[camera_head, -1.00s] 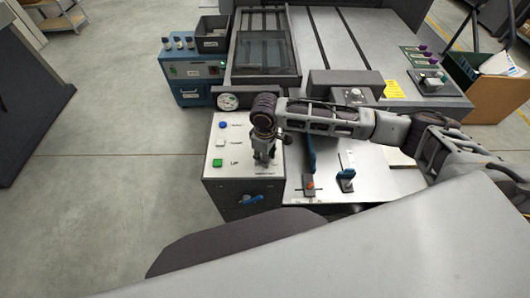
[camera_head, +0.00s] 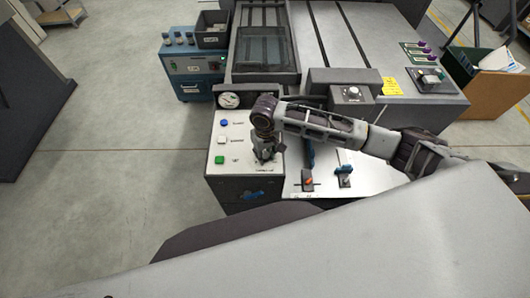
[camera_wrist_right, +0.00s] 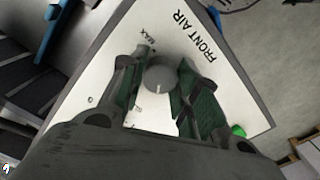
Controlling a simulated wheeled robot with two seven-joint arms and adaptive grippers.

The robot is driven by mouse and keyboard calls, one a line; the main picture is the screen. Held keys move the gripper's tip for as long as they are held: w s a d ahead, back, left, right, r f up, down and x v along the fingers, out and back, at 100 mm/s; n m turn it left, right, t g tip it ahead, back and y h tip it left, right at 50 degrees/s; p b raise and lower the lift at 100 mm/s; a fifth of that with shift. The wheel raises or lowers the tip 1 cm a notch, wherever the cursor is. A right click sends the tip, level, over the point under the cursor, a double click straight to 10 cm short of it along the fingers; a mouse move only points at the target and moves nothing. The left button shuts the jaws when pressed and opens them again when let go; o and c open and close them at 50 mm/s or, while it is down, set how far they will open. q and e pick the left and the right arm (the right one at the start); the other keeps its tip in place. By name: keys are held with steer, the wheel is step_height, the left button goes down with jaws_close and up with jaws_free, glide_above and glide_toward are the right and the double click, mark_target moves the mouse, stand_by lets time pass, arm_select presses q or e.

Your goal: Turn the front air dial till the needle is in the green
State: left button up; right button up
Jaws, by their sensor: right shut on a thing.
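The front air dial (camera_wrist_right: 160,78) is a round grey knob with a pale pointer mark, on a white panel printed FRONT AIR and MAX in the right wrist view. My right gripper (camera_wrist_right: 158,88) is shut on this dial, with a green-padded finger on either side of it. In the head view my right gripper (camera_head: 265,158) points down at the front right of the white panel (camera_head: 222,172) and hides the dial. The round gauge (camera_head: 229,100) stands at the panel's back edge. Its needle and green zone are too small to read surely. My left gripper is not in view.
Blue, white and green buttons (camera_head: 220,160) line the panel's left side, close to my right gripper. An orange-red lever (camera_head: 308,179) and a blue-based lever (camera_head: 344,171) stand to the right. A blue control box (camera_head: 194,68) stands behind at left.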

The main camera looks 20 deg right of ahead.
mark_target(265, 155)
steer(key=m, duration=0.5)
steer(key=shift+m, duration=2.6)
steer(key=shift+w, duration=0.1)
steer(key=o, duration=1)
step_height(265, 155, up, 12)
